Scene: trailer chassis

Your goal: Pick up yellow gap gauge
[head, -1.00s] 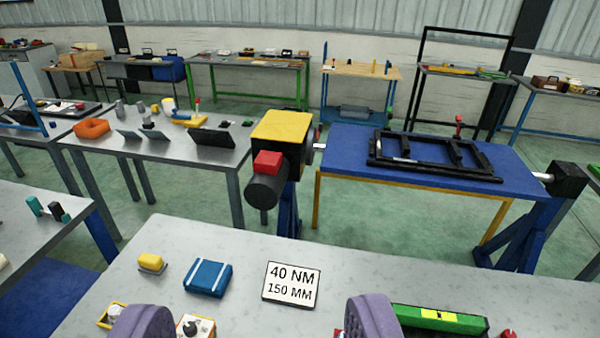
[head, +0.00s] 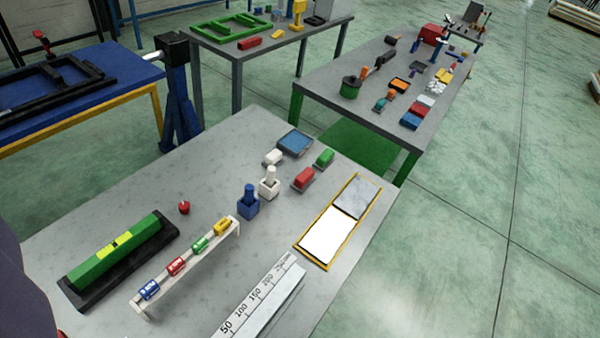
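A small yellow cylinder (head: 222,228), likely the yellow gap gauge, lies at the far right end of a low pale rack (head: 184,272) on the near grey bench. Beside it on the same rack are a green cylinder (head: 199,244), a red cylinder (head: 176,266) and a blue cylinder (head: 149,289), in a row toward the lower left. A purple part of my own body fills the lower left edge. My gripper's fingertips do not show, and nothing touches the rack.
A green level (head: 115,250) in a black tray lies left of the rack, with a red knob (head: 183,207) near it. Blue (head: 248,204) and white (head: 268,184) holders stand behind. A long ruler block (head: 262,300) lies to the right, then a yellow-framed panel (head: 328,235).

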